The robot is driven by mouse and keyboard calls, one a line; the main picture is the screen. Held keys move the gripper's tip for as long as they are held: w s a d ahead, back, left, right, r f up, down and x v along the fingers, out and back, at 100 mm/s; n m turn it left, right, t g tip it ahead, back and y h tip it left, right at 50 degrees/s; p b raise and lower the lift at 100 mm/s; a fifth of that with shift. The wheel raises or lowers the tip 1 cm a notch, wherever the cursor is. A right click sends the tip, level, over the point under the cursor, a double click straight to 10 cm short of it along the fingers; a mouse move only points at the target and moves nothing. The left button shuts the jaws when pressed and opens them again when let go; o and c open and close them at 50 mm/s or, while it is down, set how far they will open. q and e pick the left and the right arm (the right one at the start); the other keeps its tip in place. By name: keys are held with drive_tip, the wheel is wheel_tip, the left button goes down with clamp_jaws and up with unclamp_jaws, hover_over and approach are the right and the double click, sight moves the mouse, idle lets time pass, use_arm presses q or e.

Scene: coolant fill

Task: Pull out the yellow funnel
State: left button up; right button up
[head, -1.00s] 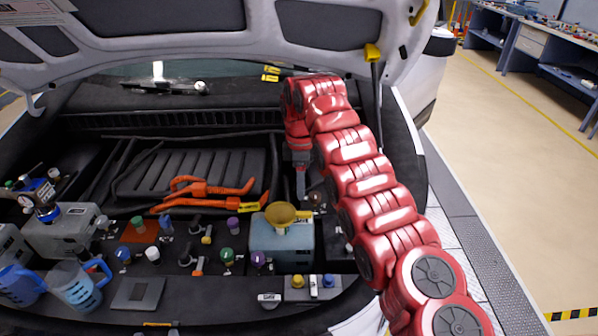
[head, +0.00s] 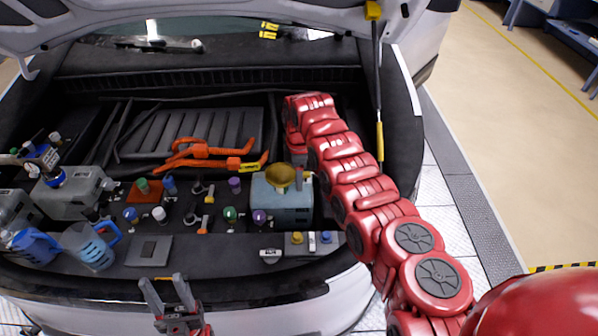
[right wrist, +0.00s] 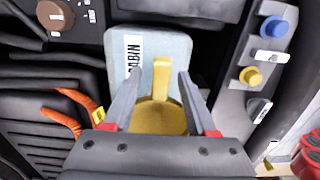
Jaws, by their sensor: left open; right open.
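The yellow funnel (head: 280,177) sits upright in the top of the pale blue tank (head: 282,208) in the car's bay. In the right wrist view the funnel (right wrist: 158,118) has a flat tab pointing away from its bowl. My right gripper (right wrist: 156,84) is open, its fingers on either side of the tab with gaps to it. In the head view its fingers are mostly hidden beside the funnel, behind my arm. My left gripper (head: 164,282) is open and empty in front of the bay's front edge.
Orange cables (head: 212,155) lie behind and left of the tank. Several coloured caps stand to its left. Blue-handled jugs (head: 92,246) stand at the front left. A blue knob (head: 326,237) and a yellow knob (head: 297,237) are in front of the tank. The raised lid (head: 80,22) hangs above.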

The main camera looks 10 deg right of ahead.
clamp_jaws()
drive_tip(key=c, duration=0.7)
unclamp_jaws()
clamp_jaws()
drive_tip(key=shift+r, duration=0.35)
drive_tip(key=shift+r+p, duration=0.65)
drive_tip(key=shift+r, duration=1.7)
